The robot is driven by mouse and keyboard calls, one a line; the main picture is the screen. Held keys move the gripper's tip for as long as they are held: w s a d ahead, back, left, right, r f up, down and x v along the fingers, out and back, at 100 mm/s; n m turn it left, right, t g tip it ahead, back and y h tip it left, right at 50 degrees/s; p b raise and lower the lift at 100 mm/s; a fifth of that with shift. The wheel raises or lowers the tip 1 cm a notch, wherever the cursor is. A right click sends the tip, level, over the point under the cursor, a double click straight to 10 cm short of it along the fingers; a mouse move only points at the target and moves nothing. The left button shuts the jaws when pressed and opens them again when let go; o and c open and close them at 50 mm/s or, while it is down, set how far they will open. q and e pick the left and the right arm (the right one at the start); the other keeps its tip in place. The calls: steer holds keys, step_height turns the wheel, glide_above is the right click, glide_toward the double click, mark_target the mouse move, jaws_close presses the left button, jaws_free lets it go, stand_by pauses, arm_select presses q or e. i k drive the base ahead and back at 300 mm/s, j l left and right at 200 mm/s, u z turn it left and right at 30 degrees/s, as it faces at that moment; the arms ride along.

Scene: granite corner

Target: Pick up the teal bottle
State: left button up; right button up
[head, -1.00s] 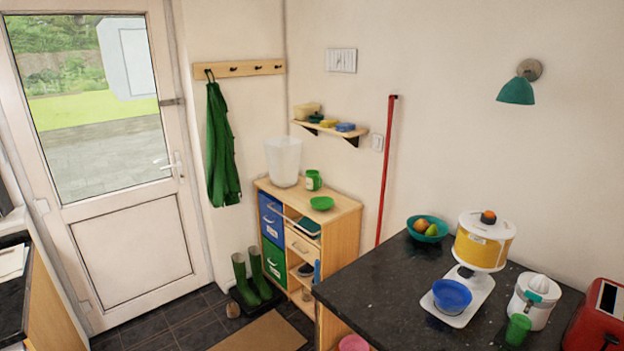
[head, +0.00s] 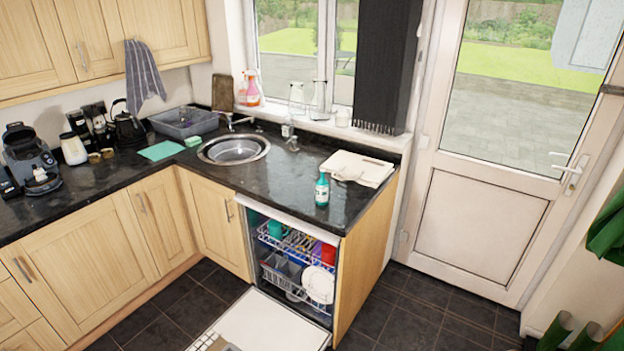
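Neither of my grippers shows in the head view.
The dishwasher (head: 262,220) is open, its door (head: 262,322) lowered over the floor in front of the bottle. A round sink (head: 233,150) is to the left. Dark floor tiles (head: 420,310) are clear at right.

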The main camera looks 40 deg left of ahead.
mark_target(322, 192)
steer(key=i+u, duration=0.45)
steer(key=i, duration=0.25)
steer(key=i+l+u, duration=0.2)
steer(key=i+u, duration=0.25)
steer(key=i, duration=0.25)
